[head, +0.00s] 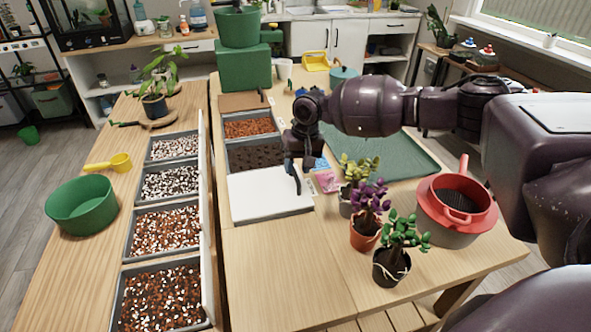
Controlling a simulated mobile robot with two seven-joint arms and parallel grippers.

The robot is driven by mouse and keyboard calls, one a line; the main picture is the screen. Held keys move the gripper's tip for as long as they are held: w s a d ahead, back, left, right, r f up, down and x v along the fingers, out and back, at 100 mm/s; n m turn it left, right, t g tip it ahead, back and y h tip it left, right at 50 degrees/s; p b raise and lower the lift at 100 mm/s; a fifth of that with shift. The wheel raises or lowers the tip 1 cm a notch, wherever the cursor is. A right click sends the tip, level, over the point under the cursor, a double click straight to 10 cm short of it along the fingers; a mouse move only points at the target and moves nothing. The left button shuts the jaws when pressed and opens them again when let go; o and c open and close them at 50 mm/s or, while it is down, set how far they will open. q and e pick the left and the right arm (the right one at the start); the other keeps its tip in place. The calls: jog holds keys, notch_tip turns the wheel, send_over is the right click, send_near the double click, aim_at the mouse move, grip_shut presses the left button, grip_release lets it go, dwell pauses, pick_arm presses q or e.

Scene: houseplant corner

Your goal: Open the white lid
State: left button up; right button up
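The white lid (258,192) lies flat and closed over a grey bin in the row on the middle table. The bin's grey front wall shows below it, and its contents are hidden. My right arm reaches in from the right. My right gripper (295,178) points down at the right part of the lid, with a dark finger over its back right edge. I cannot tell whether it touches the lid or how far apart its fingers are. My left gripper is not in view.
Bins of dark soil (254,156) and orange-brown granules (248,127) sit behind the lid. Potted plants (368,213) and a red sieve (457,201) stand to the right, near a green tray (398,155). The wooden tabletop (275,265) in front is clear.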

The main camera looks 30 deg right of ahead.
jog(key=shift+a+f, duration=0.1)
jog(key=shift+f, duration=0.45)
jog(key=shift+c, duration=0.5)
grip_shut()
